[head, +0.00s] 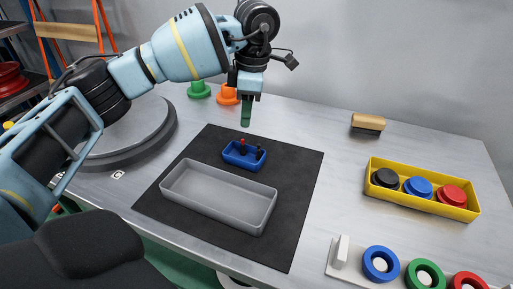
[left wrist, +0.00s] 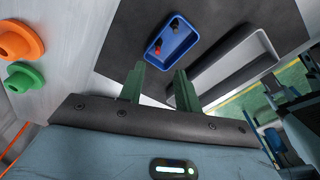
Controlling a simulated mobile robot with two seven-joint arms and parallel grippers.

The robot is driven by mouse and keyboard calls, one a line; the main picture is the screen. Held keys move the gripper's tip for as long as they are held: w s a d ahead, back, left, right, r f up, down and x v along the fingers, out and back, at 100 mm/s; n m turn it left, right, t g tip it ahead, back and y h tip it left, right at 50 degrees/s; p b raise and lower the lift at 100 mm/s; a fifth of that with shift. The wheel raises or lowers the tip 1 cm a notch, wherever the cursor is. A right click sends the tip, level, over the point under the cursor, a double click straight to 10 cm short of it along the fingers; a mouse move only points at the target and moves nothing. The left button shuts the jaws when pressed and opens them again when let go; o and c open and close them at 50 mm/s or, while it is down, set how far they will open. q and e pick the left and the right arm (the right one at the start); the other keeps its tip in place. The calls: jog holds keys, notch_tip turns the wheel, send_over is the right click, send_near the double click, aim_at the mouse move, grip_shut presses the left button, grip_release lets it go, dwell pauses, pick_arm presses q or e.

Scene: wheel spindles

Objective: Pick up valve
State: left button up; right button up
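A small blue tray (head: 236,161) stands on the black mat, behind the grey bin. In it are a small part with a red tip (head: 242,146) and a black part (head: 259,153), likely the valves. The blue tray also shows in the left wrist view (left wrist: 187,35), with the red tip (left wrist: 158,49) and a black piece (left wrist: 174,21) inside. My left gripper (head: 246,124) points down above and slightly behind the tray. In the left wrist view its green fingers (left wrist: 158,85) stand apart with nothing between them. My right gripper is not in view.
A grey empty bin (head: 175,190) sits on the black mat (head: 300,185). A yellow box (head: 430,205) with black, blue and red parts stands right. Orange (head: 228,95) and green (head: 199,90) pieces stand behind. A brush-like block (head: 368,123) lies back right. A ring rack (head: 340,258) is front right.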

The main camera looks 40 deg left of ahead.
aim_at(243, 140)
pick_arm(q)
jog(key=f, duration=0.3)
jog(key=shift+s+a, duration=0.25)
jog(key=f, duration=0.4)
jog(key=shift+w+a+f, duration=0.1)
jog(key=shift+a+f, duration=0.15)
jog(key=shift+a, duration=0.05)
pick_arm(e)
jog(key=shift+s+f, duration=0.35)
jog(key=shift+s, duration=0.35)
pick_arm(q)
grip_shut()
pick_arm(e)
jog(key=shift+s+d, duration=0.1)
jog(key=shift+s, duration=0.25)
